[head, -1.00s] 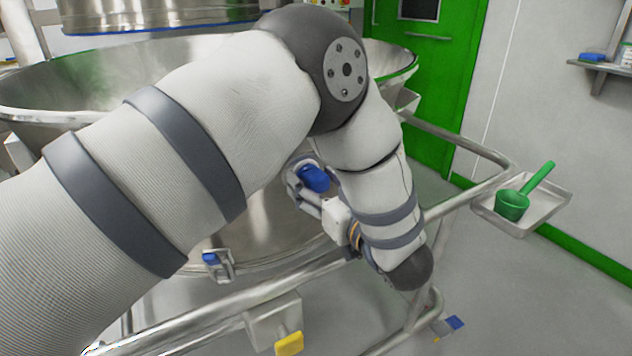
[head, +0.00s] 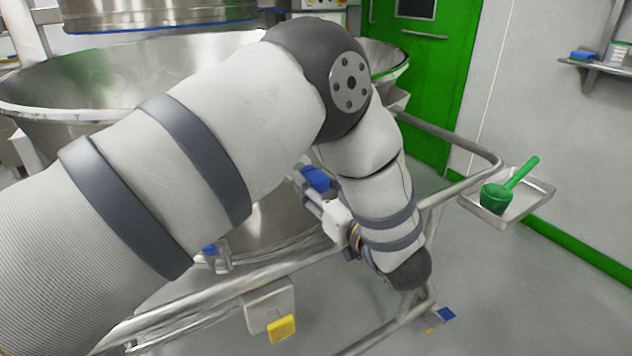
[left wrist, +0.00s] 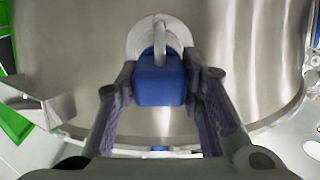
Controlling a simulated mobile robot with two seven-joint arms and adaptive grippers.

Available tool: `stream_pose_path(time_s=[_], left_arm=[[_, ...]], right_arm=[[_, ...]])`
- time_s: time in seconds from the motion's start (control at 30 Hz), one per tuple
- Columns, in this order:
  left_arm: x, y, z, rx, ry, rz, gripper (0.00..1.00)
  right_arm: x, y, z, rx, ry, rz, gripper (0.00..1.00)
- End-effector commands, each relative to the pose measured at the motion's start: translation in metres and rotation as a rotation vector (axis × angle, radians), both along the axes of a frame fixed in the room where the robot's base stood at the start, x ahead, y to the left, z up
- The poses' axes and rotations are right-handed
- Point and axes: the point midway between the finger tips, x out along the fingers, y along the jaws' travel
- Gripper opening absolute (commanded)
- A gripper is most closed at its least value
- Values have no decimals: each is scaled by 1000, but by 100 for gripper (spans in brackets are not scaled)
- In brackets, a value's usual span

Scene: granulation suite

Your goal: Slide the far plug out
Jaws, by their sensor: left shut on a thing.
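The far plug is a blue block (head: 316,178), low on the side of the steel bowl in the head view. It shows large in the left wrist view (left wrist: 160,84), below a metal rod and a round metal flange (left wrist: 160,36) on the bowl wall. Whether the plug is seated or partly out cannot be told. My left gripper (left wrist: 160,92) is shut on the blue block, one finger on each side; in the head view my arm hides part of it. A second blue piece (head: 211,250) sits nearer on the bowl's underside. My right gripper is not in view.
The steel bowl (head: 60,85) fills the left. A tubular frame rail (head: 455,143) runs around it, close to my forearm. A tray (head: 535,197) with a green scoop (head: 497,197) hangs at the right. A yellow tag (head: 281,328) is below the front rail.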

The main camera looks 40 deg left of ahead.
Motion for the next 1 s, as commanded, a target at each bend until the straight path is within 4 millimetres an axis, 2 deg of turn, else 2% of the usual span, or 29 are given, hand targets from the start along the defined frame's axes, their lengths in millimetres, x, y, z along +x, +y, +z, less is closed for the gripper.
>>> stream_pose_path(time_s=[0.1,0.13,0.2,0.23,0.57,0.67,0.9,1.0], left_arm=[[-1,-3,-3,-6,6,-4,0],[-1,-3,-3,-6,6,-4,37],[-1,-3,-3,-5,5,-3,53],[-1,-3,-3,-5,5,-3,55],[-2,-7,-2,-4,4,-4,55],[-9,-25,-2,-4,3,-7,55],[-34,-85,-2,-5,4,-7,55],[-41,-102,-2,-5,4,-6,55]], right_arm=[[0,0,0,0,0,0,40],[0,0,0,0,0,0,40],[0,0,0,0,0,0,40],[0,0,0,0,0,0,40],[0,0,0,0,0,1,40],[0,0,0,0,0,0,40],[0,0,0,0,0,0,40],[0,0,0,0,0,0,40]])
